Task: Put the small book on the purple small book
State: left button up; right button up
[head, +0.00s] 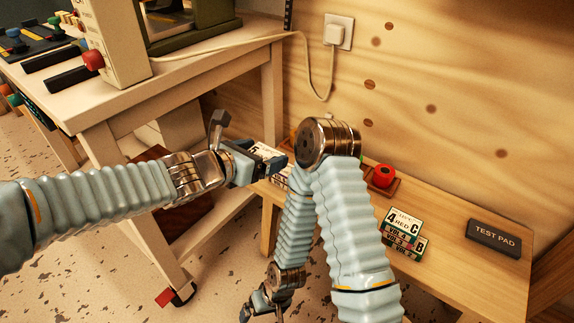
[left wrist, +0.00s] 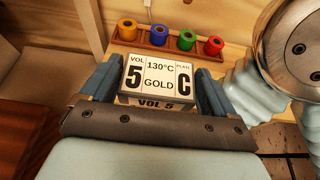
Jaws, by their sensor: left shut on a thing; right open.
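A small white-topped book marked VOL 5, 130°C, GOLD, C (left wrist: 158,78) is between the fingers of my left gripper (left wrist: 155,88) in the left wrist view. In the head view my left gripper (head: 268,163) is over the left end of the low bench, and part of the same book (head: 264,150) shows behind its fingers. A dark-edged item (head: 280,181) shows just below the gripper, mostly hidden; I cannot tell whether it is the purple small book. My right gripper (head: 262,304) hangs low over the floor, open and apart from the books.
A stack of small books (head: 403,230), topped by one marked 4 RED C, lies on the low wooden bench (head: 455,275). A dark TEST PAD block (head: 493,238) lies to its right. A wooden rack (left wrist: 150,47) holds several coloured rolls by the wall. My right arm crosses the bench.

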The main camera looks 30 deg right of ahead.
pick_arm(q)
jog(key=w+a+p+x, duration=0.1)
jog(key=w+x, duration=0.1)
jog(key=x, duration=0.6)
send_over(284, 171)
jog(key=f, duration=0.5)
jog(key=shift+s+a+f, duration=0.2)
jog(key=shift+a+f, duration=0.05)
jog(key=shift+f, duration=0.1)
jog(key=shift+w+d+f, duration=0.1)
jog(key=shift+d+f, duration=0.05)
jog(key=shift+f, duration=0.05)
notch_tip(284, 171, down, 3)
jog(key=shift+w+d+f+b, duration=0.15)
jog(key=shift+f+b, duration=0.1)
jog(key=shift+b, duration=0.15)
jog(key=o, duration=0.8)
jog(key=b+v, duration=0.1)
jog(key=v, duration=1.1)
jog(key=shift+r, duration=0.15)
